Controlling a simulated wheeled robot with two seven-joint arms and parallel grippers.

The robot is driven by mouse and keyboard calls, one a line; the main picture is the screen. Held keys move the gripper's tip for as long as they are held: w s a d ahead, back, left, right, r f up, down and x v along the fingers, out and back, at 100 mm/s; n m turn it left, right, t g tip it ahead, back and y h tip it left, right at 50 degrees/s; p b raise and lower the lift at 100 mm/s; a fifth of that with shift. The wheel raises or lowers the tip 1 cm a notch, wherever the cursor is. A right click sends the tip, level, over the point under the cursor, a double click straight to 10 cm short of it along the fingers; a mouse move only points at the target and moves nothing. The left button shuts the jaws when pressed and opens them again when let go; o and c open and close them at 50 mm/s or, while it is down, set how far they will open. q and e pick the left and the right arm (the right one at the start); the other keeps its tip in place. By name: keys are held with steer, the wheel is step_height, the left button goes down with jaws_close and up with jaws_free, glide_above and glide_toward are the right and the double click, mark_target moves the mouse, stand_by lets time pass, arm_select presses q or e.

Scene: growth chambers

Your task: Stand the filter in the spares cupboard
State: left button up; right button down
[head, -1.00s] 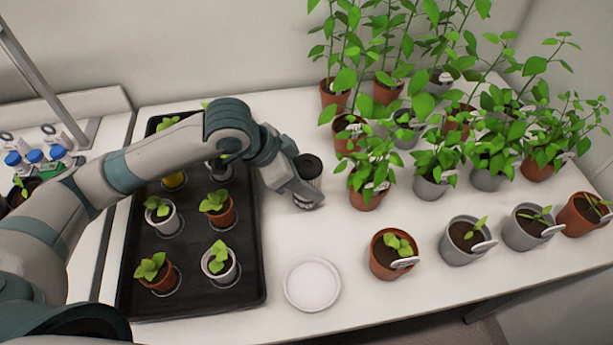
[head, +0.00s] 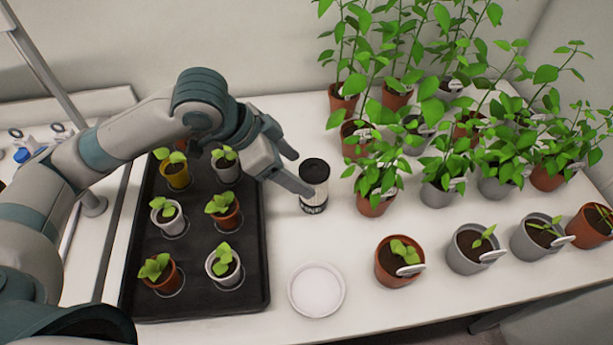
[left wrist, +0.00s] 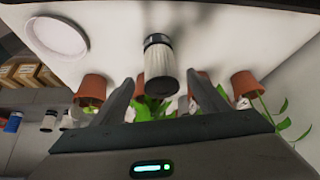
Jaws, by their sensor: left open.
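The filter (head: 316,192) is a pale pleated cylinder with black ends, standing upright on the white bench between the black tray and the leafy plants. My left gripper (head: 299,171) is open beside it on its left, with one finger close to the filter's side; I cannot tell if they touch. In the left wrist view the filter (left wrist: 161,74) shows between and beyond the open fingers, which do not grip it. I cannot make out the spares cupboard for certain. My right gripper is not in view.
The black tray (head: 200,298) of seedling pots lies left of the filter. A white saucer (head: 317,290) lies in front. Several potted plants crowd the right, including a terracotta pot (head: 398,262). The left wrist view shows cardboard boxes (left wrist: 35,76) off the bench.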

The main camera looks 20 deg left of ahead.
arm_select(q)
steer(key=v, duration=0.4)
steer(key=shift+s+a+r, duration=0.1)
steer(key=shift+a+r, duration=0.05)
steer(key=shift+r, duration=0.2)
steer(key=shift+o, duration=0.4)
